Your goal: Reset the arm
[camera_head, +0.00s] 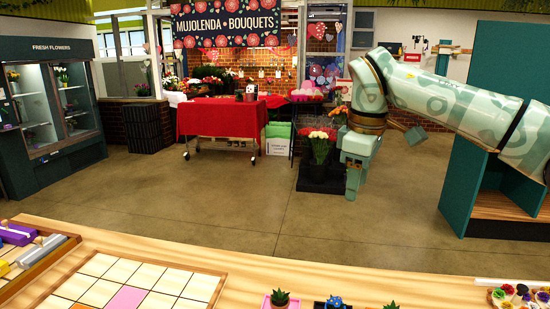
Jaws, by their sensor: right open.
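My right arm (455,100) comes in from the right edge at the top, pale green with a darker pattern. Its gripper (351,192) hangs pointing down over the floor beyond the table, at the right of centre. The gripper is open, and nothing shows between its fingers. It is well apart from the wooden table (330,277) in front. A bucket of flowers (320,147) shows behind it, beside the gripper in the picture. My left gripper is not in view.
On the table are a tiled board (140,285) with one pink square, a wooden tray (30,255) at left, small potted plants (280,298) at the front edge and colourful flowers (520,296) at right. A teal shelf unit (471,180) stands right. The mid floor is clear.

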